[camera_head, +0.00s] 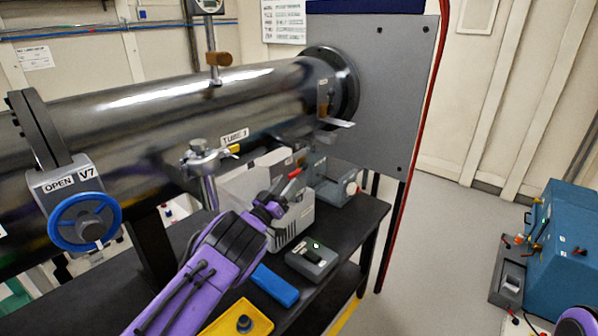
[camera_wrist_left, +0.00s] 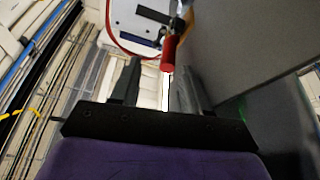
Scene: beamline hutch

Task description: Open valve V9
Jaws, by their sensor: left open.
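No label reading V9 is legible in either view. A lever with a red grip (camera_head: 294,173) stands just past my left gripper (camera_head: 272,203) in the head view, in front of a pale grey box. In the left wrist view, the red grip (camera_wrist_left: 169,53) hangs from a black arm, ahead of and between the spread fingers of my left gripper (camera_wrist_left: 160,82). The gripper is open and nothing is seen held. Contact with the grip cannot be told. A blue handwheel (camera_head: 84,222) at left carries the labels OPEN and V7.
The long dark tube (camera_head: 140,110) runs above the black bench (camera_head: 345,235). A grey switch box (camera_head: 312,262), a blue block (camera_head: 274,285) and a yellow tray (camera_head: 264,324) are close to my left arm. The floor at right is clear up to a blue machine (camera_head: 562,245).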

